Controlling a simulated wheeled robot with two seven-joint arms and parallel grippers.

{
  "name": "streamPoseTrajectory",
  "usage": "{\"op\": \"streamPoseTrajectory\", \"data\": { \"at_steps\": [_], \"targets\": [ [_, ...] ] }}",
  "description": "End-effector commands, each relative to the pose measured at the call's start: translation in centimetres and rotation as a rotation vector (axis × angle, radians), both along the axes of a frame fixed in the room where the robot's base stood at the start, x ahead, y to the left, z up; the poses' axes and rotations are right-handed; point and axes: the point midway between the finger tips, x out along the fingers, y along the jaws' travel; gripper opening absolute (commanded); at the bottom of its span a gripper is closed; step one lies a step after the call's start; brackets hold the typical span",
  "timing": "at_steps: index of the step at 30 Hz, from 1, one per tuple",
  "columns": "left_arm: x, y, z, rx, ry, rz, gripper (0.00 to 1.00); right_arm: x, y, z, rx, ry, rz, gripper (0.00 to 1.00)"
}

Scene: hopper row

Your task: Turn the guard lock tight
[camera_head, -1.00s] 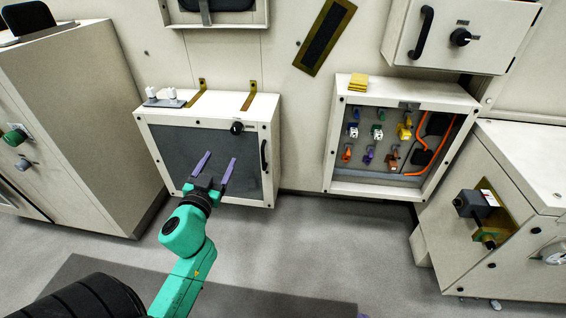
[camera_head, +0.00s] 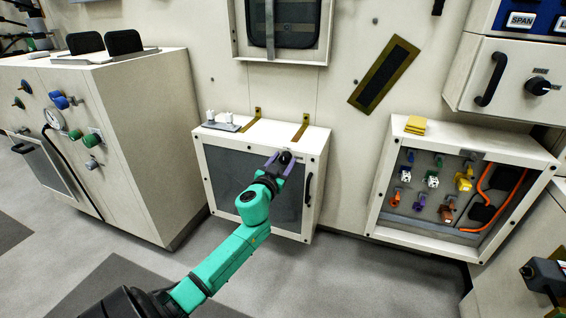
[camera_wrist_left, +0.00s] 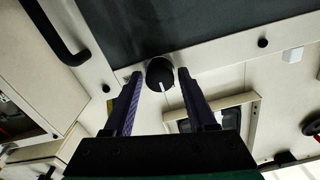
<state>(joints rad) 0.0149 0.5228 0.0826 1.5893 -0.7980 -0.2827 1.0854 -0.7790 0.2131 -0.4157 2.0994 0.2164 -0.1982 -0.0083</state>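The guard lock appears to be the round black knob (camera_head: 285,157) at the upper right of the front frame of a white cabinet (camera_head: 318,150) with a dark grey panel. In the left wrist view the knob (camera_wrist_left: 159,72) has a white pointer line. My left gripper (camera_head: 280,156) is open, with one purple finger on each side of the knob. The left wrist view shows the fingertips (camera_wrist_left: 160,74) around the knob, with a small gap on both sides. The fingers partly hide the knob in the head view. My right gripper is not in view.
A black handle (camera_head: 308,189) stands on the cabinet's right side, below the knob. Brass brackets (camera_head: 301,127) and a grey plate with white pieces (camera_head: 221,125) are on its top. An open box with coloured locks (camera_head: 381,200) hangs to the right. Floor in front is clear.

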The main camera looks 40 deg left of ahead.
Motion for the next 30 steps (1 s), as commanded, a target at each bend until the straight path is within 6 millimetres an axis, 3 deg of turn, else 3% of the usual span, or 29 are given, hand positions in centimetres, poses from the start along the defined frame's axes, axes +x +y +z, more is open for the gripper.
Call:
{"op": "streamPoseTrajectory", "data": {
  "at_steps": [1, 3, 4, 17, 30],
  "targets": [
    [-0.01, 0.0, -0.01, 0.0, 0.0, 0.0, 0.33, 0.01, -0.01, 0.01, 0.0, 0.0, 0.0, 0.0],
    [-0.02, -0.01, -0.01, 0.0, 0.0, 0.0, 0.06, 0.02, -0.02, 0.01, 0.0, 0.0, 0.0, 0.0],
    [-0.02, 0.0, -0.01, 0.0, 0.0, 0.0, 0.0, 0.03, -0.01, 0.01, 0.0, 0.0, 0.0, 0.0],
    [-0.03, -0.02, 0.01, 0.059, 0.021, 0.0, 0.0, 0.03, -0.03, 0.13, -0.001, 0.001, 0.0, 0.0],
    [-0.01, -0.1, -0.04, 0.374, 0.132, 0.0, 0.0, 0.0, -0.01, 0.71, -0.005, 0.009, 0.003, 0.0]
  ]
}}
